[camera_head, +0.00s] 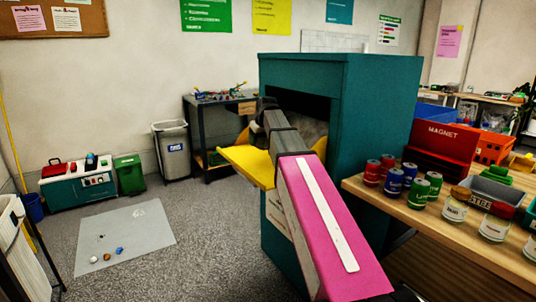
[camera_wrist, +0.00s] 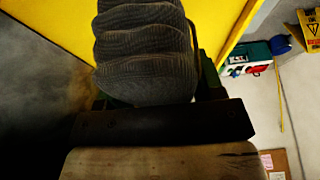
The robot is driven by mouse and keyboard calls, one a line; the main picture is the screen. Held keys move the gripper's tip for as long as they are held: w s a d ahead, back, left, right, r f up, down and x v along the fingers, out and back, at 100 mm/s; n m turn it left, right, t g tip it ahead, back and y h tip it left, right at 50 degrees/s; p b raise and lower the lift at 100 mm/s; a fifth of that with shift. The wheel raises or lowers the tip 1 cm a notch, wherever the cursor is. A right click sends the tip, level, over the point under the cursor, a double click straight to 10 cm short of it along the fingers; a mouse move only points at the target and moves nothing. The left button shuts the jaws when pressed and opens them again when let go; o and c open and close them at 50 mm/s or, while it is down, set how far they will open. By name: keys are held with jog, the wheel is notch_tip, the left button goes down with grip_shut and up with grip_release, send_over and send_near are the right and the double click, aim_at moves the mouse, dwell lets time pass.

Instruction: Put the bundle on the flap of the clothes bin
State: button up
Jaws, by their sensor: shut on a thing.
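The clothes bin (camera_head: 375,95) is a tall teal cabinet with a dark opening near its top. Its yellow flap (camera_head: 245,163) is tipped down and sticks out to the left; it also fills the back of the wrist view (camera_wrist: 50,22). The bundle (camera_wrist: 145,55) is grey, ribbed and folded into rolls. My gripper (camera_wrist: 152,88) is shut on the bundle, close over the yellow flap. In the head view my gripper (camera_head: 266,112) is at the opening, and my arm covers much of the flap. I cannot tell whether the bundle touches the flap.
A wooden table (camera_head: 440,228) with several cans, jars and a red magnet box (camera_head: 440,145) stands close on the right. A dark workbench (camera_head: 205,130) and a grey waste bin (camera_head: 173,150) stand behind. The carpet at left is mostly free around a grey mat (camera_head: 125,235).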

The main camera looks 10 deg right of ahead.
aim_at(266, 157)
jog(key=d+f, duration=0.1)
jog(key=d, duration=0.1)
jog(key=w+d+f, duration=0.1)
jog(key=d, duration=0.1)
jog(key=shift+f, duration=2.25)
jog(key=shift+f, duration=0.1)
jog(key=o, duration=1)
jog(key=v, duration=1.2)
